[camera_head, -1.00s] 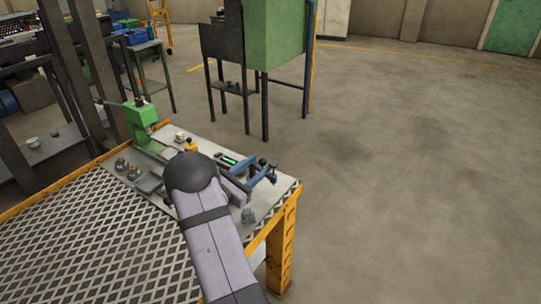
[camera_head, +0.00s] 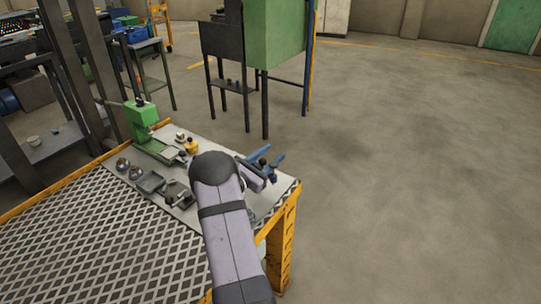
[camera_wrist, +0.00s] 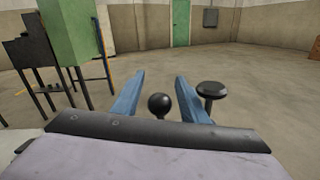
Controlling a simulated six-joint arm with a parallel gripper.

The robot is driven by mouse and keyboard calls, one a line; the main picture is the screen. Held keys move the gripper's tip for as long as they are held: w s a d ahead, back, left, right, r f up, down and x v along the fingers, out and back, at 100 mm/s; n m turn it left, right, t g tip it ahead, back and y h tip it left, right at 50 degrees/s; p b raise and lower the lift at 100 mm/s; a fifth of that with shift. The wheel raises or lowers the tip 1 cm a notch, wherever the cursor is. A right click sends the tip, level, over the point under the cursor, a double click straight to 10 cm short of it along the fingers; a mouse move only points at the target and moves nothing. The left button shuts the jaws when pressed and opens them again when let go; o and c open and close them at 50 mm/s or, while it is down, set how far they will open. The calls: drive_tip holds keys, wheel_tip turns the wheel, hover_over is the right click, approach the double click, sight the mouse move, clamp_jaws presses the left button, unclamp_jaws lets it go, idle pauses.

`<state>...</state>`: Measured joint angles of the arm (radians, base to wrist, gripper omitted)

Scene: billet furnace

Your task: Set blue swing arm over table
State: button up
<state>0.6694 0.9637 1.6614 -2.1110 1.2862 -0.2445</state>
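My gripper shows in the wrist view (camera_wrist: 160,95) as two blue fingers, spread apart and pointing out toward the open floor. A black ball knob (camera_wrist: 159,104) stands between them, with a gap visible on each side. A flat black round knob (camera_wrist: 211,89) is just right of the right finger. In the head view, blue parts (camera_head: 276,161) and dark knobs show beyond my wrist at the table's right corner. I cannot clearly separate the blue swing arm from my blue fingers there. The table (camera_head: 125,190) has a grey top beside a mesh surface.
A green press (camera_head: 140,118), a yellow-topped item (camera_head: 190,146), two round metal parts (camera_head: 128,167) and a dark tray (camera_head: 150,181) are on the tabletop. A green-and-black furnace (camera_head: 273,35) stands behind. The floor to the right is clear.

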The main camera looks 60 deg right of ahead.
clamp_jaws()
drive_tip(key=shift+s+a+m+g+y+b, duration=0.1)
drive_tip(key=shift+a+m+g+y+b, duration=0.3)
drive_tip(key=shift+m+g+b, duration=0.6)
drive_tip(key=shift+s+a+m+g+y+b, duration=0.1)
drive_tip(key=shift+a+m+g+y+b, duration=0.3)
drive_tip(key=shift+g, duration=0.95)
drive_tip(key=shift+s+a+m+g+y+b, duration=0.15)
drive_tip(key=shift+a+m+g+b, duration=0.3)
drive_tip(key=shift+m+g+b, duration=0.6)
drive_tip(key=shift+w, duration=0.1)
unclamp_jaws()
